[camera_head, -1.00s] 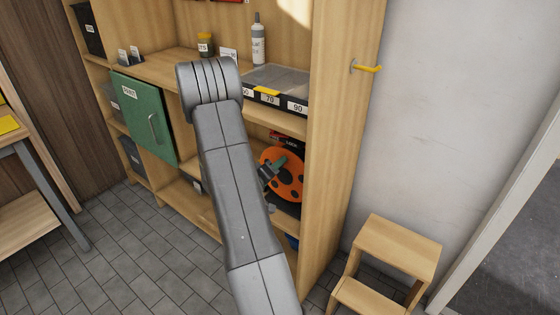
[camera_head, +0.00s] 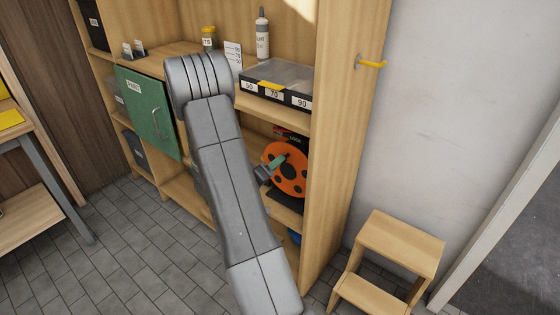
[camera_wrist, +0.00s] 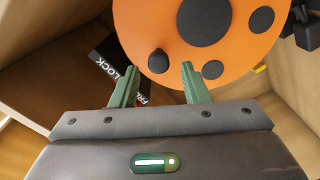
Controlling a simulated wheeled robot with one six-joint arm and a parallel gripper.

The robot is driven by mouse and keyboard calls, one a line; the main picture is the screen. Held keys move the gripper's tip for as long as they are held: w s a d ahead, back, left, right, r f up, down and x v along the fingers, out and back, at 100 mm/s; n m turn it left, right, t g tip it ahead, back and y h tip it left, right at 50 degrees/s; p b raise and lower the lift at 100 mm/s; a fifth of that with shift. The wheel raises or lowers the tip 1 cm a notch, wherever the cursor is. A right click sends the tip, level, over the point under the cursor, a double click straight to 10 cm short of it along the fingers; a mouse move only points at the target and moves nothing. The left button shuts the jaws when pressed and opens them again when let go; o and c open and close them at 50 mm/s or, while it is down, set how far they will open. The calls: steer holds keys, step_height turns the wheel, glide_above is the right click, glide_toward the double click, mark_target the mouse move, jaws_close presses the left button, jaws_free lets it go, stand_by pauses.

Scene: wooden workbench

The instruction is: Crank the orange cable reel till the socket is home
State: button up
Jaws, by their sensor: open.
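The orange cable reel (camera_head: 289,174) with dark round spots stands on a shelf of the wooden cabinet in the head view, partly hidden behind my arm and gripper. In the wrist view the reel (camera_wrist: 225,62) fills the upper part, with a dark hub at its middle. A dark knob (camera_wrist: 158,62) sticks out near its lower left rim. My gripper (camera_wrist: 160,82) is open, its green fingers pointing at the reel, with the knob just ahead of and between the fingertips. I cannot tell whether they touch it. My gripper also shows in the head view (camera_head: 277,162). The socket cannot be made out.
A red and black box marked LOCK (camera_wrist: 118,72) lies beside the reel. The cabinet's side wall (camera_head: 345,130) stands close on the right. A case (camera_head: 275,82) sits on the shelf above. A step stool (camera_head: 400,243) stands on the floor.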

steer(key=v, duration=1)
glide_toward(292, 167)
steer(key=w+r, duration=0.1)
steer(key=w, duration=0.1)
steer(key=w+d+r, duration=0.1)
steer(key=w+r, duration=0.1)
steer(key=w+d+r, duration=0.1)
steer(key=w, duration=0.1)
steer(key=shift+d+r, duration=0.1)
steer(key=shift+r, duration=0.1)
steer(key=shift+w+d+b, duration=0.1)
steer(key=shift+d+b, duration=0.05)
steer(key=shift+b, duration=0.25)
steer(key=shift+r, duration=0.1)
